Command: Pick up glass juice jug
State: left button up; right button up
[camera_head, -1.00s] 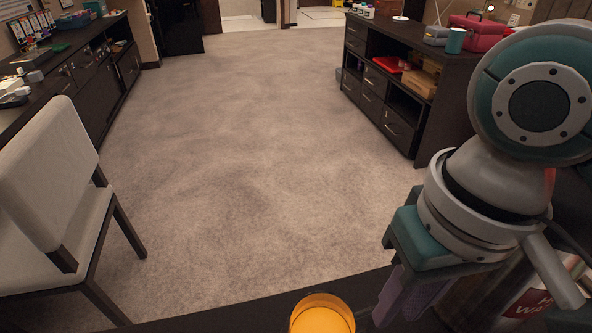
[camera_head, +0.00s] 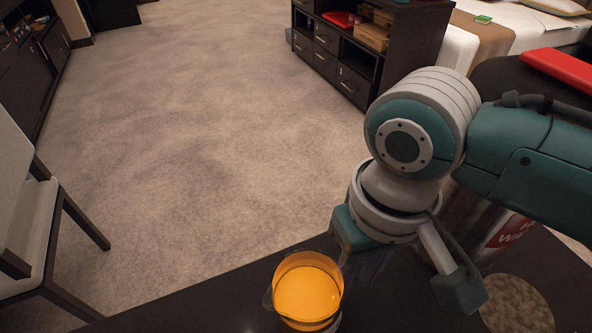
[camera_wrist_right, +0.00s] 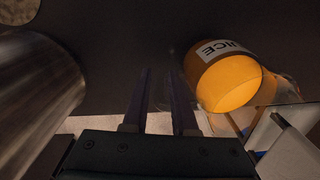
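The glass juice jug (camera_head: 307,292), filled with orange juice, stands upright on a dark tabletop (camera_head: 215,315) at the bottom of the head view. Its JUICE label shows in the right wrist view, where the jug (camera_wrist_right: 229,82) is to the right of the fingers. My right gripper (camera_wrist_right: 160,100) is beside the jug, with two dark parallel fingers apart. A faint transparent shape shows between them; I cannot tell whether it is the jug's handle. In the head view the fingers are mostly hidden below my right wrist. My left gripper is not in view.
A metal container (camera_head: 478,232) with a red label stands right of my right wrist; its cylinder (camera_wrist_right: 38,100) also shows in the wrist view. A round speckled mat (camera_head: 516,304) lies near it. A chair (camera_head: 30,220) stands at left, and the carpet (camera_head: 190,140) beyond is clear.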

grip_shut()
dwell(1.4)
